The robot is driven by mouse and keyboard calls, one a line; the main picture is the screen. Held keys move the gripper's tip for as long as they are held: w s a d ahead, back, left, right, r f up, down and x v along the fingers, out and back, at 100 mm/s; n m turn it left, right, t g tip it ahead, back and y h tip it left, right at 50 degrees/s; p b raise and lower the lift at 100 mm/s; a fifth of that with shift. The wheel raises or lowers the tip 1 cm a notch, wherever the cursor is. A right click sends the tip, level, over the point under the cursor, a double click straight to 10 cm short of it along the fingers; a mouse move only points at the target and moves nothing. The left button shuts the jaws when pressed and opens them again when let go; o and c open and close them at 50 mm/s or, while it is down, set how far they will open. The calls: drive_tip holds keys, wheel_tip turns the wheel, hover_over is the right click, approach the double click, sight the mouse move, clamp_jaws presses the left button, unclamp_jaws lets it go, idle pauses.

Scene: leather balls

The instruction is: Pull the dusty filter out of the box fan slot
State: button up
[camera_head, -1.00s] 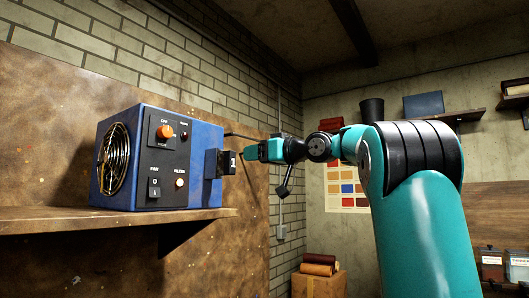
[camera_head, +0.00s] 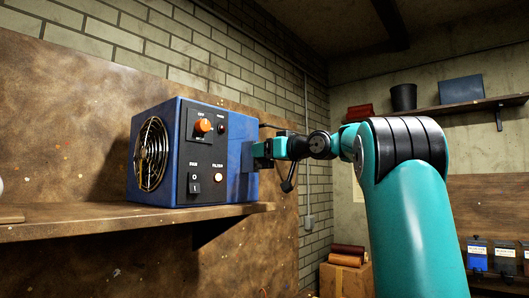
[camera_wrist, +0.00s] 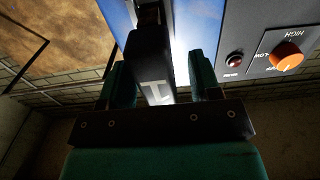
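The blue box fan (camera_head: 160,175) stands on a wooden shelf, with its round grille at the left and a black control panel facing me. Its dark filter tab (camera_wrist: 155,75), with a pale mark, sticks out from the fan's right side. My gripper (camera_head: 259,150) is at that side and largely hides the tab in the head view. In the wrist view my gripper (camera_wrist: 160,62) has its green fingers apart, one on each side of the tab. A bright gap shows between the tab and the right finger; contact at the left finger is unclear. The filter inside is hidden.
The panel has an orange knob (camera_head: 203,125) and a rocker switch (camera_head: 194,184). The shelf (camera_head: 120,219) ends just right of the fan. A brown wall panel stands behind. A cardboard box (camera_head: 345,279) with rolls lies low at the right. Open air surrounds my arm.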

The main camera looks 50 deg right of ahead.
drive_tip(key=c, duration=1)
drive_tip(key=shift+s+d+b, duration=0.2)
drive_tip(key=shift+s+b, duration=0.85)
drive_tip(key=shift+s, duration=2.85)
